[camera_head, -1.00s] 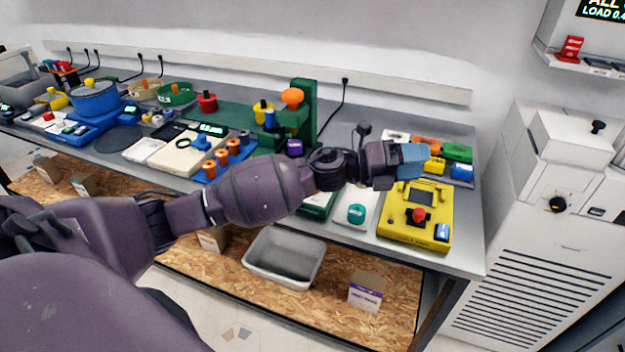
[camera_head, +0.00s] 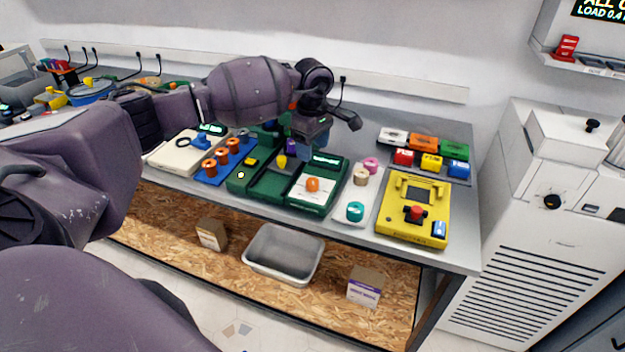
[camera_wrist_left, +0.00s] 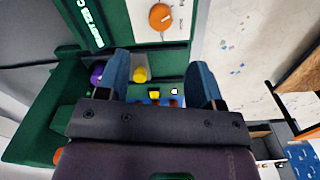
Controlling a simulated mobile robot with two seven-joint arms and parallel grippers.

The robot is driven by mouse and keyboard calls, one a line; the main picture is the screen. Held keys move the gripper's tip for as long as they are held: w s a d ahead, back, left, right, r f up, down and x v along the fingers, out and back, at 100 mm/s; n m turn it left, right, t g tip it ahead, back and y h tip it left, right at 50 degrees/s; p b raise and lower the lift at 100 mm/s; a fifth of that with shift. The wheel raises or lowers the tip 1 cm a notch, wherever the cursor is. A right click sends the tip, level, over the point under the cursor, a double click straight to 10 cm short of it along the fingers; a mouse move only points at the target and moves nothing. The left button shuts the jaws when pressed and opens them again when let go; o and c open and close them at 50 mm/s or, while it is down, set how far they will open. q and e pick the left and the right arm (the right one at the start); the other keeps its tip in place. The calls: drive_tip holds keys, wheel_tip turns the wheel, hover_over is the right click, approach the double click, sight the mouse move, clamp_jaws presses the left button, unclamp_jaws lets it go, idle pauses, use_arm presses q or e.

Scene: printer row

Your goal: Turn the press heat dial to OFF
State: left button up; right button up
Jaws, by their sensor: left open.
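The green press (camera_head: 268,197) stands on the bench with a lit display (camera_head: 327,158). Its orange dial (camera_head: 312,184) sits on a white panel at the press's right front; its pointer setting is too small to read. The dial also shows at the top of the left wrist view (camera_wrist_left: 160,16). My left gripper (camera_head: 305,150) points down above the back of the press, behind the dial. In the left wrist view its blue fingers (camera_wrist_left: 160,80) are apart with nothing between them, clear of the dial. A yellow knob (camera_head: 282,161) lies left of the fingers. My right gripper is out of view.
A white tray with a teal spool (camera_head: 355,211) and a yellow device with a red button (camera_head: 415,212) stand to the right. A blue rack of orange spools (camera_head: 222,158) is to the left. Colored boxes (camera_head: 430,162) stand at the back right. A grey bin (camera_head: 284,254) sits below.

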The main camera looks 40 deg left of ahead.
sight(312, 180)
use_arm(q)
wheel_tip(312, 180, down, 11)
drive_tip(key=shift+r, duration=0.1)
idle(0.5)
drive_tip(key=c, duration=0.9)
